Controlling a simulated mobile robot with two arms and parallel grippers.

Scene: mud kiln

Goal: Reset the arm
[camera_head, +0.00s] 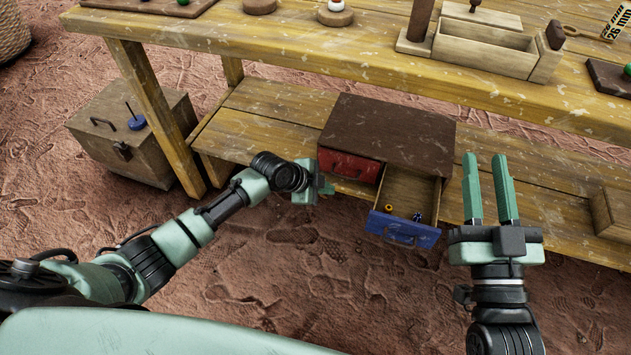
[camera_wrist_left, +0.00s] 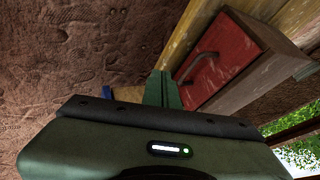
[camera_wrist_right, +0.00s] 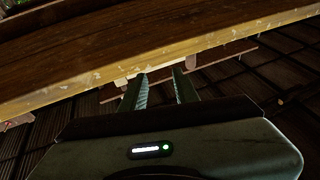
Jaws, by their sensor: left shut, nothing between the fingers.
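My left gripper (camera_head: 326,188) is shut and empty, low in front of the drawer box (camera_head: 390,130), close to its red drawer (camera_head: 347,164). In the left wrist view its fingers (camera_wrist_left: 162,88) are together beside the red drawer front (camera_wrist_left: 225,65); I cannot tell whether they touch it. My right gripper (camera_head: 488,190) points up and away, right of the box, with its two fingers apart and nothing between them. In the right wrist view its fingers (camera_wrist_right: 160,88) also stand apart below the table edge.
The blue drawer (camera_head: 402,229) is pulled out, with small items inside. The box stands on the lower shelf (camera_head: 262,110) under the wooden table (camera_head: 340,45). A wooden chest (camera_head: 130,130) stands at left. The ground in front is clear.

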